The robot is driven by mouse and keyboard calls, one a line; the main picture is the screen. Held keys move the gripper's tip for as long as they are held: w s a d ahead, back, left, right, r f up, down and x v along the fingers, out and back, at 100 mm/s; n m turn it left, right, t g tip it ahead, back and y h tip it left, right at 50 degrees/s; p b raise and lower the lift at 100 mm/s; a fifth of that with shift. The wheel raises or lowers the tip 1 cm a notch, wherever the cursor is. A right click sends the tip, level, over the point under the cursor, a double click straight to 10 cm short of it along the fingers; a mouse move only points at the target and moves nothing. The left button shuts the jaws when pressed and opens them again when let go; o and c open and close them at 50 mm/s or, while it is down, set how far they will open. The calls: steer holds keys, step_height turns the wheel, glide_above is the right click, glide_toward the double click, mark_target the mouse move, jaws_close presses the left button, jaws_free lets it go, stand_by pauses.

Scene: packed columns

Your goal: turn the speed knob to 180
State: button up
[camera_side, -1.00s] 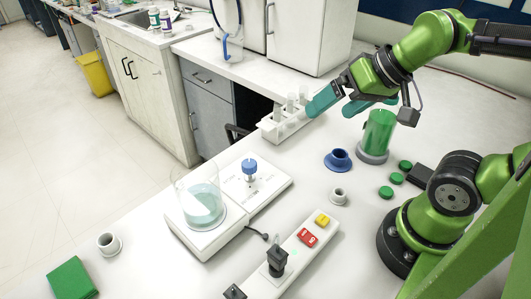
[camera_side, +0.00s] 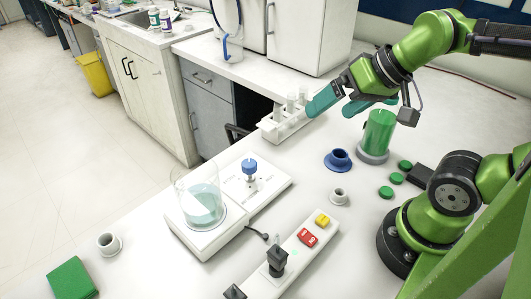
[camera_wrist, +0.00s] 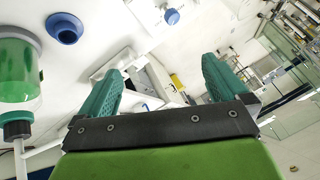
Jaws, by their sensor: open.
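The blue speed knob (camera_side: 249,168) stands on the white dial plate of the stirrer (camera_side: 268,184), with small print around it that is too small to read. Which value the knob points to cannot be told. A clear beaker (camera_side: 203,203) with pale blue liquid sits on the stirrer's other plate. My gripper (camera_side: 328,104) is at the upper right of the side view, well away from the knob, near the tube rack. Its teal fingers are apart and empty. The gripper also shows in the wrist view (camera_wrist: 160,85), with nothing between the fingers.
A white tube rack (camera_side: 284,124) stands by my gripper. A green-filled cylinder (camera_side: 378,134), a blue funnel-like piece (camera_side: 338,160) and several green caps (camera_side: 397,178) lie to the right. A power strip (camera_side: 298,250) with a black plug lies in front. A green block (camera_side: 72,279) is at left.

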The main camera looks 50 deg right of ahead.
steer(key=shift+f, duration=0.2)
steer(key=c, duration=0.3)
steer(key=w, duration=0.1)
steer(key=w+a+n+g, duration=0.1)
steer(key=w+f+n+g, duration=0.1)
steer(key=w, duration=0.1)
steer(key=shift+w+a+f, duration=0.1)
steer(key=shift+a, duration=0.15)
steer(key=c, duration=0.4)
steer(key=shift+o, duration=0.2)
steer(key=n+g+h, duration=0.2)
steer(key=n+g, duration=0.3)
steer(key=n, duration=2.1)
glide_above(249, 164)
step_height(249, 164, down, 17)
steer(key=shift+r, duration=0.1)
